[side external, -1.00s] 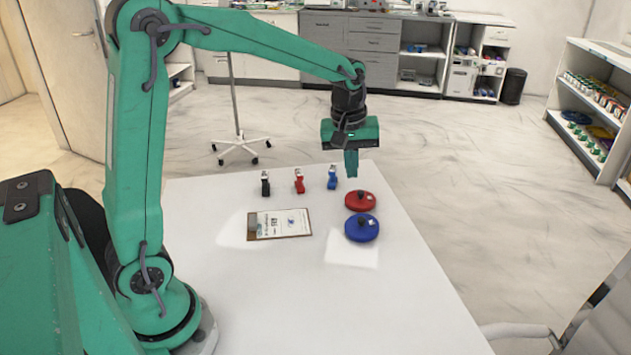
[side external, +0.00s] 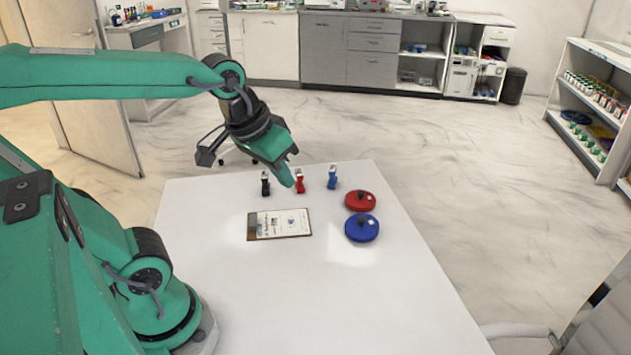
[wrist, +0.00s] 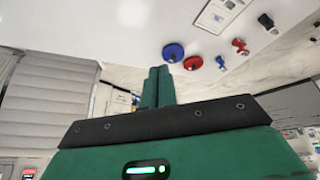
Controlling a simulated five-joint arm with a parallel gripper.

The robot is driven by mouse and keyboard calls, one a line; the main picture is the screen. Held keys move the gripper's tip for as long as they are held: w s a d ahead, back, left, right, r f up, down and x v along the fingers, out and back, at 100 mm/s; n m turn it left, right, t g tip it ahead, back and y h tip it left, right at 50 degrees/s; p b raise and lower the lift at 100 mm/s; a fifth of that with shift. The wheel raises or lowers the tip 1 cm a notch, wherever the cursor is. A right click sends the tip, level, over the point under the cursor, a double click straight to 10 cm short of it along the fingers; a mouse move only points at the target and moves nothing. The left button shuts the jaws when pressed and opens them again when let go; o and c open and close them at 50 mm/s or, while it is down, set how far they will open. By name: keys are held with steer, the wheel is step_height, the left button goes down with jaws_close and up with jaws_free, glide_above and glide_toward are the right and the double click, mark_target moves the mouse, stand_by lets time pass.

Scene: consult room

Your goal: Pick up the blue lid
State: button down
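The blue lid (side external: 362,229) is a round disc with a dark knob and a small white label, lying flat on the white table. It also shows in the wrist view (wrist: 172,53), beyond my fingertips. The similar red lid (side external: 359,200) lies just behind it, and the wrist view shows it too (wrist: 193,63). My gripper (side external: 292,181) is tilted down to the right above the table, up and to the left of the blue lid and apart from it. Its two fingers are side by side with no visible gap in the wrist view (wrist: 158,72). Nothing is held.
A black bottle (side external: 265,184), a red bottle (side external: 299,184) and a blue bottle (side external: 332,178) stand in a row along the table's far side. A clipboard (side external: 253,227) with paper lies left of the lids. The front of the table (side external: 330,305) is clear.

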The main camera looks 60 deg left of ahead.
steer(key=shift+s+d+f+m+t, duration=0.1)
steer(key=shift+s+f+m+t, duration=0.15)
steer(key=shift+s+m, duration=0.45)
steer(key=shift+s+d+f+m+t, duration=0.15)
steer(key=shift+s+f+m, duration=0.15)
steer(key=shift+s, duration=0.7)
jaws_free()
steer(key=shift+a, duration=0.1)
steer(key=shift+w+r, duration=0.1)
